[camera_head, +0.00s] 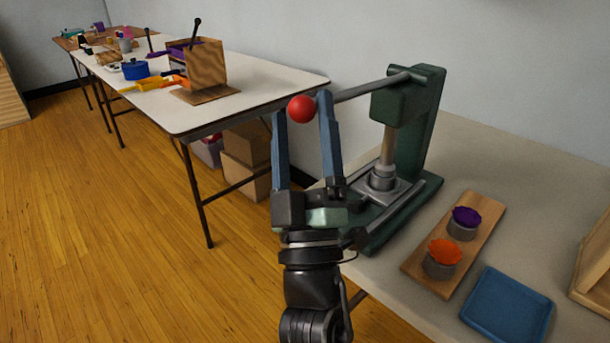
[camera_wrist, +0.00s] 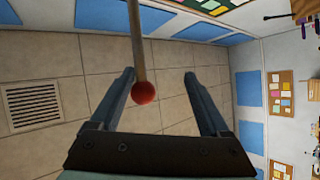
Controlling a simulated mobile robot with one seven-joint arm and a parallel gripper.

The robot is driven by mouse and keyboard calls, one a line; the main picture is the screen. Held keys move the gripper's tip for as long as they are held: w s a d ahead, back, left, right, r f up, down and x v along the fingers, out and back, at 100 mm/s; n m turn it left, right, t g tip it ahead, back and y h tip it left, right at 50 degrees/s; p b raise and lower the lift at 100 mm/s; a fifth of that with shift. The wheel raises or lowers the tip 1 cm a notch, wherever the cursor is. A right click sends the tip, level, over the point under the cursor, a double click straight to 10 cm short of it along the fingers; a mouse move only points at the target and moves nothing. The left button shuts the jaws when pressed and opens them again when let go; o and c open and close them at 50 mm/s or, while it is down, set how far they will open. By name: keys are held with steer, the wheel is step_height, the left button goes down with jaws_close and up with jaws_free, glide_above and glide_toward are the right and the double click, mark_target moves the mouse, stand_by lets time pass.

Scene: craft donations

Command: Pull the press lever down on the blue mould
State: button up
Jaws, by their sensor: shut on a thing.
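The dark green press (camera_head: 415,110) stands on the right table, with its grey lever (camera_head: 365,90) reaching left, nearly level, from the top. The lever ends in a red ball knob (camera_head: 301,109). My gripper (camera_head: 302,104) is shut on the knob, its blue fingers on either side. In the wrist view the knob (camera_wrist: 143,92) lies close to the left finger, with the lever running up the picture. The press ram (camera_head: 387,150) comes down onto a grey round piece (camera_head: 382,180) on the press base. I cannot make out a blue mould there.
A wooden board (camera_head: 460,245) holds a purple-topped mould (camera_head: 464,222) and an orange-topped mould (camera_head: 442,257), right of the press. A blue square tray (camera_head: 505,305) lies in front. Another table (camera_head: 260,90) with pots and a wooden box (camera_head: 195,65) stands behind at left.

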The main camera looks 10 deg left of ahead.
steer(key=v, duration=1.1)
steer(key=shift+s+f, duration=0.2)
steer(key=shift+s, duration=0.15)
